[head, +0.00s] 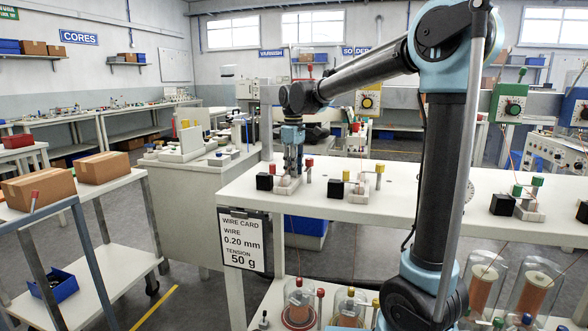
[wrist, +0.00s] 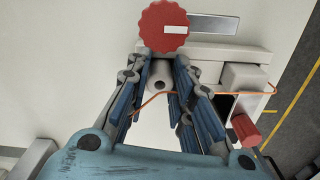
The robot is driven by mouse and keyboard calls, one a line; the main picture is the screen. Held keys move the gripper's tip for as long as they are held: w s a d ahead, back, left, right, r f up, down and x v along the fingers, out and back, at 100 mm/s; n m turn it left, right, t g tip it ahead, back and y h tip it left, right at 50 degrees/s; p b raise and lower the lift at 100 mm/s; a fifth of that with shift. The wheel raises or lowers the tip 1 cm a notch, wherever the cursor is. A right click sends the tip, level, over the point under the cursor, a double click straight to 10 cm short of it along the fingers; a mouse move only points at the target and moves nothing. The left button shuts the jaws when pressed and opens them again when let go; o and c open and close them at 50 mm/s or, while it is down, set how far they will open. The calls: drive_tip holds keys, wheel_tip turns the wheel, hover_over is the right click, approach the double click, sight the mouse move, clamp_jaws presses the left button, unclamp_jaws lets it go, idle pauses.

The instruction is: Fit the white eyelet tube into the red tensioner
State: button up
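My gripper (head: 292,172) points down over the red tensioner at the near end of the white bench. In the wrist view my gripper (wrist: 162,68) has its blue-padded fingers against both sides of the white eyelet tube (wrist: 161,72), whose round hole faces the camera. The red tensioner shows as a pale grey block (wrist: 212,54) with a round red knob (wrist: 164,26) just beyond the fingertips. The tube lies close in front of the block; whether it is seated in it is hidden.
An orange wire (wrist: 225,93) crosses beside the fingers. A red-capped post (wrist: 246,130) stands to their right; a black box (head: 264,182) is beside the tensioner. A yellow-marked unit (head: 357,186) stands further right. The wire card (head: 244,240) hangs on the bench front.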

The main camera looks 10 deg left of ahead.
drive_tip(key=shift+o, duration=1.2)
wheel_tip(320, 180, up, 12)
drive_tip(key=shift+f, duration=0.1)
